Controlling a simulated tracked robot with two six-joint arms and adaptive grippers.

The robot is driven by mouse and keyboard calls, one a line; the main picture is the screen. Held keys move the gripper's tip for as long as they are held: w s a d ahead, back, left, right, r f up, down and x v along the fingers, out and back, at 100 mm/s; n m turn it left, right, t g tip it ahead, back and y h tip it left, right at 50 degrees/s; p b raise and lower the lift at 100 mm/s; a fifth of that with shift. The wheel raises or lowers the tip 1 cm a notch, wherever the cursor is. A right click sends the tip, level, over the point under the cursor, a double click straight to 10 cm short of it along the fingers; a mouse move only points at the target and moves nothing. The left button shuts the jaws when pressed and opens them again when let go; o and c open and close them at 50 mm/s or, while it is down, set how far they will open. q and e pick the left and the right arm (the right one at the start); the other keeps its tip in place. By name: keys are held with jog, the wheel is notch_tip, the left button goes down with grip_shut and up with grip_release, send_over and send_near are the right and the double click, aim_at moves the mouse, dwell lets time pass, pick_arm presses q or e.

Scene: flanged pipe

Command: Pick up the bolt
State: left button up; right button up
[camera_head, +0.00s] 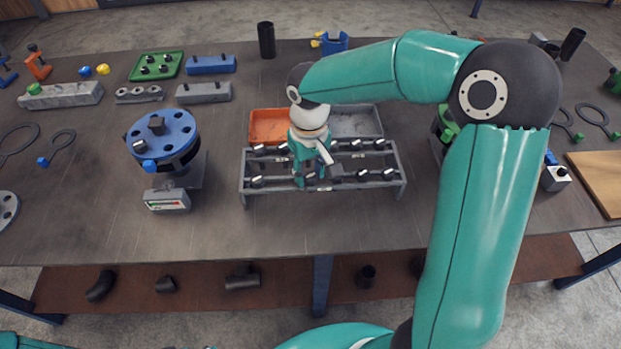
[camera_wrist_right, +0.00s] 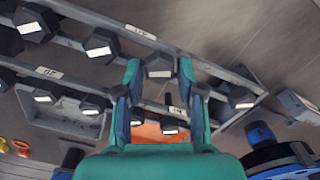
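Several dark hex-headed bolts stand in two rows on a grey metal rack (camera_head: 398,172) in the middle of the table. My right gripper (camera_head: 311,178) points down over the middle of the rack and partly hides the bolts there. In the right wrist view its two fingers (camera_wrist_right: 159,80) are apart. One bolt head (camera_wrist_right: 160,66) shows between the fingertips, with a gap visible on each side. Another bolt head (camera_wrist_right: 170,126) shows lower between the fingers. Which bolt the task means, I cannot tell. My left gripper is not in view.
An orange tray (camera_head: 268,124) and a grey tray (camera_head: 358,121) lie behind the rack. A blue flange (camera_head: 176,133) on a stand is to the left, near a small gauge box (camera_head: 167,201). The table front (camera_head: 240,235) is clear.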

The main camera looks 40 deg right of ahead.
grip_shut()
jog(key=shift+r, duration=0.15)
